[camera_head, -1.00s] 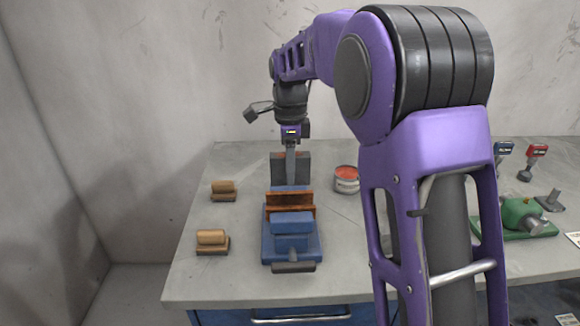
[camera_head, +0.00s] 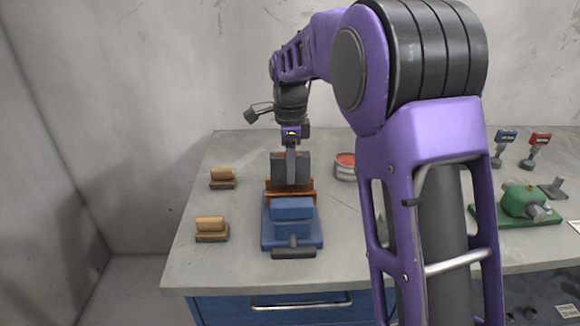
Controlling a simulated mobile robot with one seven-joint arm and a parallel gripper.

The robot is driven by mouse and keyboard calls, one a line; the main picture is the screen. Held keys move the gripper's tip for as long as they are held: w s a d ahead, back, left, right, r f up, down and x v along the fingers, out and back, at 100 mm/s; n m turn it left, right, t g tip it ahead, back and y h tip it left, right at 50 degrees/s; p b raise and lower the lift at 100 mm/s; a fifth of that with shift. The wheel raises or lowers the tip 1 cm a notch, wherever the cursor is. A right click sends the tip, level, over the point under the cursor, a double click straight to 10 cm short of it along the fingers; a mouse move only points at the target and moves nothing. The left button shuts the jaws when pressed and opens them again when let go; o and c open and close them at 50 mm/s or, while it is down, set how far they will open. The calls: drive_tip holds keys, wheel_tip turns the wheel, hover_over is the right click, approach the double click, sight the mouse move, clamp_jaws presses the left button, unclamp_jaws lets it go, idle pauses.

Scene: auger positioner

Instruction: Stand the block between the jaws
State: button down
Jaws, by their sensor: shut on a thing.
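The grey block (camera_head: 278,170) is upright at the blue vise (camera_head: 313,230). Its lower end is level in the picture with the vise's orange-brown jaws (camera_head: 296,195) and covers the middle of the rear jaw. The front jaw lies just below the block in the picture. I cannot tell how deep the block sits between the jaws or whether it touches them. My gripper (camera_head: 291,172) points down from above and is shut on the block. Its near finger hides the middle of the block.
Two wooden-topped pieces (camera_head: 222,175) (camera_head: 211,225) lie left of the vise. An open tin with red contents (camera_head: 345,166) stands to its right, close to my arm. A green device (camera_head: 521,203) and blue and red handled tools (camera_head: 506,138) (camera_head: 540,139) are at the far right.

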drive_tip(key=shift+f+b, duration=0.5)
drive_tip(key=shift+f, duration=0.35)
idle(0.3)
drive_tip(key=shift+c, duration=2.2)
unclamp_jaws()
drive_tip(key=shift+s+f, duration=0.1)
drive_tip(key=shift+f, duration=0.1)
wheel_tip(320, 180, up, 18)
drive_tip(key=p, duration=0.3)
drive_tip(key=shift+f, duration=0.15)
